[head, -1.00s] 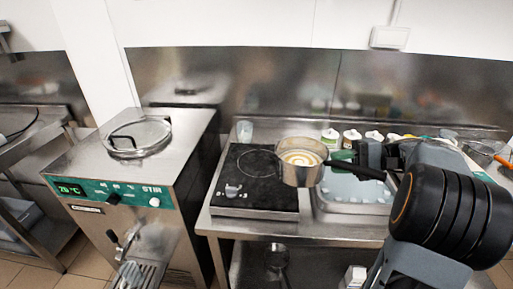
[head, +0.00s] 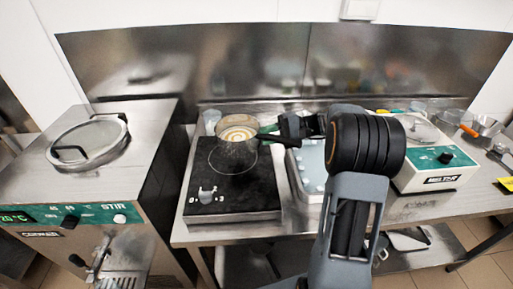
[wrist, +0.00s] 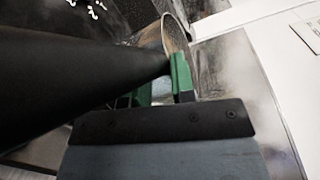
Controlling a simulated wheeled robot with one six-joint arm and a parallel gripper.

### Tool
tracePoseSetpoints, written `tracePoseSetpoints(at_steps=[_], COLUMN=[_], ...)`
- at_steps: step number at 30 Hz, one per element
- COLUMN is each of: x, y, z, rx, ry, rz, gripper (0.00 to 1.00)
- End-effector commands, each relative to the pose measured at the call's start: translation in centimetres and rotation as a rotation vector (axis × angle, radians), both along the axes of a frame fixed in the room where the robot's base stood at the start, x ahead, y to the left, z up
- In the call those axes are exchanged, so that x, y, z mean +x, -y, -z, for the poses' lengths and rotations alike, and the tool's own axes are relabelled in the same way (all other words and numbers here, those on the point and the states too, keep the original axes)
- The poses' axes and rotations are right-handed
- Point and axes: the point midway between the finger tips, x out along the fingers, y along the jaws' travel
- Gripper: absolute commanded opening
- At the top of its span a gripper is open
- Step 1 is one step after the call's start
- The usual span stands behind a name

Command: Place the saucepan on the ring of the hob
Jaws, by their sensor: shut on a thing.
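The saucepan (head: 238,150) is a small metal pan with a pale swirl inside and a dark handle. In the head view it appears over the far part of the hob's ring (head: 232,160). Whether it touches the hob (head: 232,195) or hangs above it, I cannot tell. My gripper (head: 268,136) is shut on the saucepan's handle, to the right of the pan. In the wrist view the green fingertips of my gripper (wrist: 160,80) are at the black handle (wrist: 75,65), with part of the pan's metal wall (wrist: 176,35) behind. The handle hides much of that view.
A batch freezer (head: 90,150) with a round lid stands left of the hob. A metal tray (head: 308,170) sits close to the hob's right. A white and green appliance (head: 430,165) is further right. A clear cup (head: 211,120) stands behind the hob's left corner.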

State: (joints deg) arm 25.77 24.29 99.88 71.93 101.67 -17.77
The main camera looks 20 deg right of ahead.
Motion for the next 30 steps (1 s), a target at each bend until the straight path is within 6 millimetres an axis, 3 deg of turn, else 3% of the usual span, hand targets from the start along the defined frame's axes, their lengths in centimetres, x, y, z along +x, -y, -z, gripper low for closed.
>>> tracePoseSetpoints(at_steps=[9,17,25,30], x=[2.0,2.4,2.8,2.8], y=[-1.8,-2.2,-2.5,-2.5], z=[3.1,3.8,6.8,7.4], rx=[0.003,0.003,0.003,0.001], ry=[0.004,0.003,0.001,0.004], rz=[-0.001,-0.001,0.0,0.0], gripper=[0.0,0.0,0.0,0.0])
